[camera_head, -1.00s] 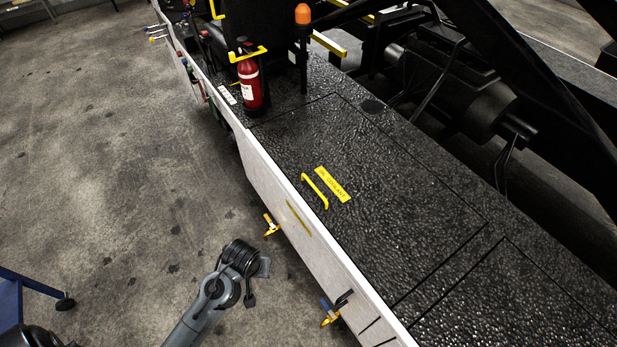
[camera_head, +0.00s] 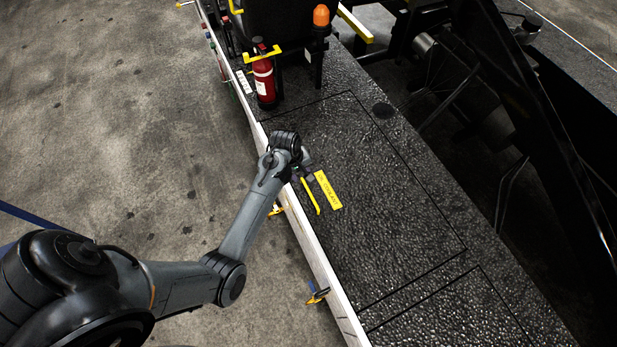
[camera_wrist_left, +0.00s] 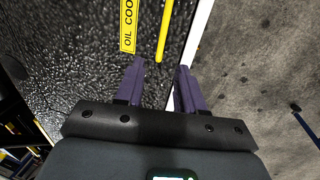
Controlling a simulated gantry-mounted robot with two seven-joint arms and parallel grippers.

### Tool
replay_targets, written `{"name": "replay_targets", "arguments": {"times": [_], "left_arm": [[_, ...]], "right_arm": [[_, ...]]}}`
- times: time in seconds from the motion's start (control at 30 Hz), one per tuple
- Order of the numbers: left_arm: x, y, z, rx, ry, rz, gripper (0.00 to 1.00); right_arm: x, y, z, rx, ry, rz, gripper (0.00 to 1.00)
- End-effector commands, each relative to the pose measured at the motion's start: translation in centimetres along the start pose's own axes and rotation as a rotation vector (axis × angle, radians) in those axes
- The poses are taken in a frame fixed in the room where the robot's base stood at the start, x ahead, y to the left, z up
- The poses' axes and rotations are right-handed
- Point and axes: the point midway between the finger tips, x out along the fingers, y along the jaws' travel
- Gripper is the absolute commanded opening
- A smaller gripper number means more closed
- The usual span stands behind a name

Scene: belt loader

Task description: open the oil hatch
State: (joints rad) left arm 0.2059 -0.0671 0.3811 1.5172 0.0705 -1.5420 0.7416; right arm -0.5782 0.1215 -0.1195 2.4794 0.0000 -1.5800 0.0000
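The oil hatch (camera_head: 375,200) is a black textured panel, flush and closed in the deck of the loader. Its yellow bar handle (camera_head: 311,196) lies near the hatch's left edge, beside a yellow label (camera_head: 328,190). My left gripper (camera_head: 306,174) is over the hatch edge, close to the far end of the handle. In the left wrist view my left gripper (camera_wrist_left: 159,80) has its two purple fingers apart with nothing between them. The handle (camera_wrist_left: 164,30) and label (camera_wrist_left: 128,25) show just ahead of the fingertips. My right gripper is not in view.
A red fire extinguisher (camera_head: 264,80) and a post with an orange beacon (camera_head: 321,16) stand on the deck beyond the hatch. Yellow-handled latches (camera_head: 318,296) stick out from the white side panel. Black loader beams rise at the right. Concrete floor (camera_head: 130,130) lies open at the left.

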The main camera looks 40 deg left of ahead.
Motion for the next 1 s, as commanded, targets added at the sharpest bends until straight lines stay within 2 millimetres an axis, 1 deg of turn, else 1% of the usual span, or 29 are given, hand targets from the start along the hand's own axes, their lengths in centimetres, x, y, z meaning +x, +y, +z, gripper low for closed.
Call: {"name": "replay_targets", "arguments": {"times": [0.1,0.3,0.5,0.7,1.0], "left_arm": [[1.9,-0.1,0.1,0.001,-0.003,-0.002,0.38],[5.2,-0.1,0.0,0.001,-0.001,-0.002,0.38],[7.8,-0.1,0.0,0.001,0.0,-0.001,0.38],[9.0,0.0,0.0,0.001,0.001,0.001,0.38],[9.2,-0.1,0.0,0.001,0.001,0.0,0.38]], "right_arm": [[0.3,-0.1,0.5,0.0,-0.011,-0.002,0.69],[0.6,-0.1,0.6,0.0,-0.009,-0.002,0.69],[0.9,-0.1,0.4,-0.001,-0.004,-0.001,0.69],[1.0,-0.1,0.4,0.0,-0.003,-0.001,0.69],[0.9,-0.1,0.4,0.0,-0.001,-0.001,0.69]]}}
